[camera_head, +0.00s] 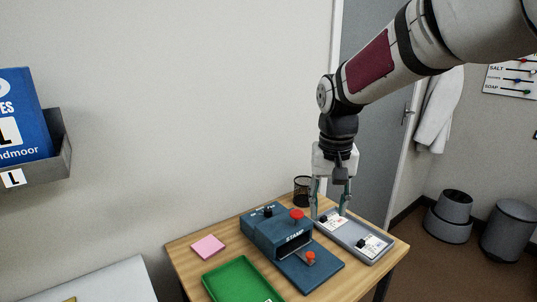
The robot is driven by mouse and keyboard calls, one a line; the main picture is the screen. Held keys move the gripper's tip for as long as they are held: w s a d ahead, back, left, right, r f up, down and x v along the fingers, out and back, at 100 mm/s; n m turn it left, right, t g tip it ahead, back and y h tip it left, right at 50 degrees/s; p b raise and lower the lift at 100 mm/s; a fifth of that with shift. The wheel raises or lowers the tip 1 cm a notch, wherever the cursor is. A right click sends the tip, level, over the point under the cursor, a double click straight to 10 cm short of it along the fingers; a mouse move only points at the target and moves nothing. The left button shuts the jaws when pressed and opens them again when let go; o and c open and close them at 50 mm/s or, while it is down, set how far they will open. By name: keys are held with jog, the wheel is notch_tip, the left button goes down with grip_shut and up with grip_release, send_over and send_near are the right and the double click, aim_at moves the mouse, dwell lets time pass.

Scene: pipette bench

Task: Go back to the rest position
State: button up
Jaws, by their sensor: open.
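My gripper (328,208) points down at the end of my arm, above the back end of the grey tray (363,256) on the wooden table. Its two fingers are apart, with nothing seen held between them. A white card with a black piece (333,219) lies in the tray just below the fingertips. I cannot tell whether the fingers touch it. A second white card with a black piece (374,245) lies nearer the front of the tray.
A blue stamp machine (262,238) with red knobs stands left of the tray. A green tray (236,281), a pink pad (208,247) and a dark mesh cup (301,190) are also on the table (185,260). Wall and door stand behind.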

jog(key=s+d+r+t+p, duration=0.1)
jog(key=s+d+r+p, duration=0.1)
jog(key=s, duration=1.3)
jog(key=s+d+r+n+t+p, duration=0.1)
jog(key=s+r+p, duration=0.3)
jog(key=s, duration=1.1)
notch_tip(320, 180, up, 4)
jog(key=shift+d+f+n+t, duration=0.25)
jog(key=shift+d+n+t, duration=0.05)
jog(key=shift+d+t, duration=0.3)
jog(key=shift+w, duration=0.1)
